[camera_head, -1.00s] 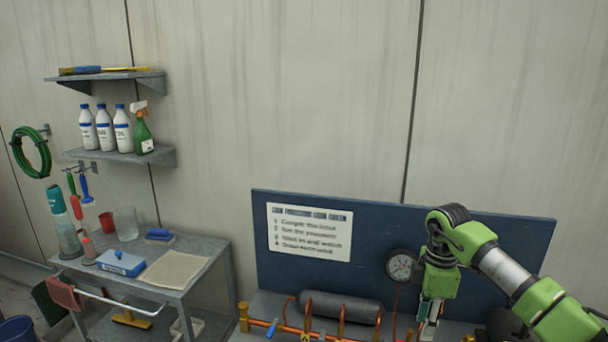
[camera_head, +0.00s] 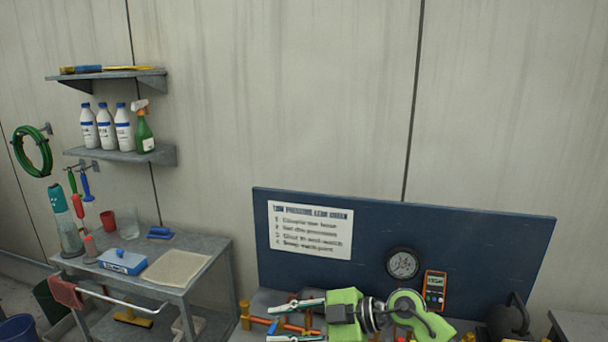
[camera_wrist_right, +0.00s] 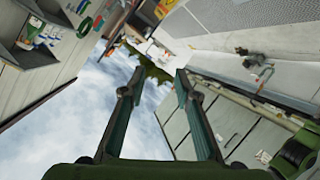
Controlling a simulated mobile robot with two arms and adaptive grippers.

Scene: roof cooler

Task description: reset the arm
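My right arm is bright green. Its right gripper (camera_head: 298,320) lies level in front of the blue panel in the head view, fingers pointing left. The two fingers are spread apart, with nothing seen between them. In the right wrist view the right gripper (camera_wrist_right: 158,85) also shows two separated fingers with only sky and far-off scenery between. The gripper hides part of the orange pipework (camera_head: 262,324) on the bench. My left gripper does not show in any view.
A blue panel (camera_head: 300,268) with a sign (camera_head: 310,230), a round gauge (camera_head: 402,264) and an orange meter (camera_head: 434,291) stands behind the bench. At left are a cart (camera_head: 205,246) and shelves (camera_head: 120,155) with bottles. The wall above the panel is bare.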

